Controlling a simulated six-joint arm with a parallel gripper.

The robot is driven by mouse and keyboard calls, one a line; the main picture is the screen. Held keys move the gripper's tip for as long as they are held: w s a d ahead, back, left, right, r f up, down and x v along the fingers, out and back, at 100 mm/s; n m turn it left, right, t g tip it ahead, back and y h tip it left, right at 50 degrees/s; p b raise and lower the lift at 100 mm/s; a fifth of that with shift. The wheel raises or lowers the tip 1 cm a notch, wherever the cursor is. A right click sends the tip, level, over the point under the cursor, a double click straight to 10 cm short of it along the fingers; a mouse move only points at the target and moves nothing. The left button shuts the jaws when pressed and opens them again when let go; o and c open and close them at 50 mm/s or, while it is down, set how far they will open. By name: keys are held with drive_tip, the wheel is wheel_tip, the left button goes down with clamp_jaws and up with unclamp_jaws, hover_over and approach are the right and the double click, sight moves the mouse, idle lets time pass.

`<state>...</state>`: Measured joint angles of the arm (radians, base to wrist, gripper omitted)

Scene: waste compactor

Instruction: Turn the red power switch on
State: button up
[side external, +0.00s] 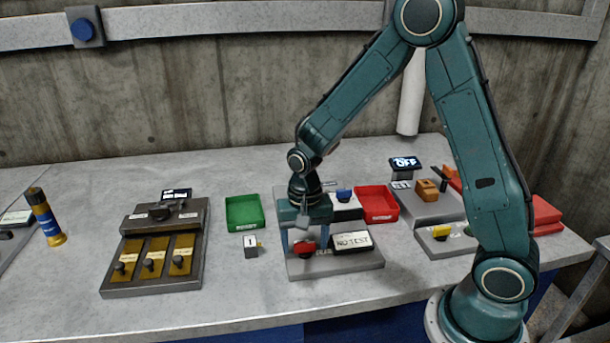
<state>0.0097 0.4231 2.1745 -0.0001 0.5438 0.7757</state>
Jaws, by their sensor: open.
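The red switch (304,249) is a small red knob with a dark lower part. It stands on the front left of a grey panel (352,266) on the table. My gripper (305,240) points down just above the switch. Its fingers are apart, one on each side of the knob in this view. I cannot tell whether they touch it. The gripper body hides what lies behind the switch. A small display (405,163) at the back right reads "OFF".
A "NO TEST" sign (352,241) sits right of the switch on the same panel. A green tray (244,211) and a small block marked 1 (251,246) stand left. A red tray (377,203) is behind right.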

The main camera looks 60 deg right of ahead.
drive_tip(key=c, duration=1)
drive_tip(key=shift+n, duration=0.4)
drive_tip(key=n, duration=1.2)
drive_tip(key=shift+n, duration=2.6)
drive_tip(key=shift+r, duration=0.1)
